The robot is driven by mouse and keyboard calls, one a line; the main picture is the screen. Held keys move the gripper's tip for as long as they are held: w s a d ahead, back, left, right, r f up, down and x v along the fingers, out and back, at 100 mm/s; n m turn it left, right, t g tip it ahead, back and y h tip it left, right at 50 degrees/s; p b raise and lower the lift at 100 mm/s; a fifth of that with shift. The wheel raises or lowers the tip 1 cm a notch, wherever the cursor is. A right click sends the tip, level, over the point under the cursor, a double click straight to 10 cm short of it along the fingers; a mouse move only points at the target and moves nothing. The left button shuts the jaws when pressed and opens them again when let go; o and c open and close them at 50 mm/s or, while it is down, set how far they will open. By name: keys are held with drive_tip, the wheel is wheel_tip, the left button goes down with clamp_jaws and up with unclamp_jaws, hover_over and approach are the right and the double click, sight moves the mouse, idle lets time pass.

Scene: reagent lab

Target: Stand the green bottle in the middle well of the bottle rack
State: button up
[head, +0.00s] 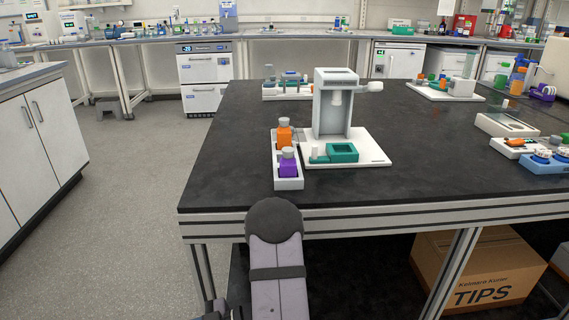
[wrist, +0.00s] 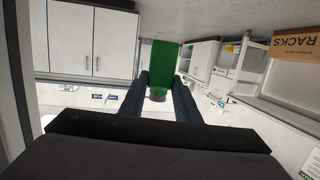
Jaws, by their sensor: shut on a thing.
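My gripper (wrist: 158,95) is shut on the green bottle (wrist: 165,65) in the wrist view. The bottle sits between the two dark fingers, its wide green body pointing away and its narrower grey end nearer the palm. In the head view my arm rises at the table's front edge, and the gripper and green bottle are not visible. The white bottle rack (head: 289,184) stands on the dark table in the head view. It holds an orange bottle (head: 285,136) toward the back and a purple bottle (head: 288,167) at the front, both upright with grey caps. The middle well is hidden behind the purple bottle.
A grey apparatus (head: 331,105) on a white base (head: 375,150) stands right beside the rack, with a green open block (head: 342,153) on it. A white tray (head: 270,94) lies behind. More trays are at the right. The dark table (head: 225,150) left of the rack is clear.

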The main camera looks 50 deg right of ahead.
drive_tip(key=shift+r, duration=0.1)
wheel_tip(320, 180, up, 41)
drive_tip(key=w+d+p, duration=0.2)
drive_tip(key=d+p, duration=0.1)
drive_tip(key=p, duration=4)
drive_tip(key=w+d+r+m+t+h+b, duration=0.1)
drive_tip(key=w+d+m+t+h+b, duration=0.35)
drive_tip(key=d+b, duration=0.5)
drive_tip(key=w+d+r+m+t+h+b, duration=0.1)
drive_tip(key=w+d+m+t+h+b, duration=0.15)
drive_tip(key=d+m+h+b, duration=0.7)
drive_tip(key=s+d+m+g+h+b, duration=0.1)
drive_tip(key=s+d+m+g+h, duration=0.1)
drive_tip(key=s+d+h, duration=0.3)
drive_tip(key=s+d+f+m+g+h+b, duration=0.1)
drive_tip(key=s+d+h, duration=0.4)
drive_tip(key=d, duration=0.6)
drive_tip(key=m+g+b, duration=0.1)
drive_tip(key=m+g, duration=0.1)
drive_tip(key=shift+s+d+f+m, duration=0.25)
drive_tip(key=shift+s+m, duration=0.05)
drive_tip(key=shift+m, duration=0.1)
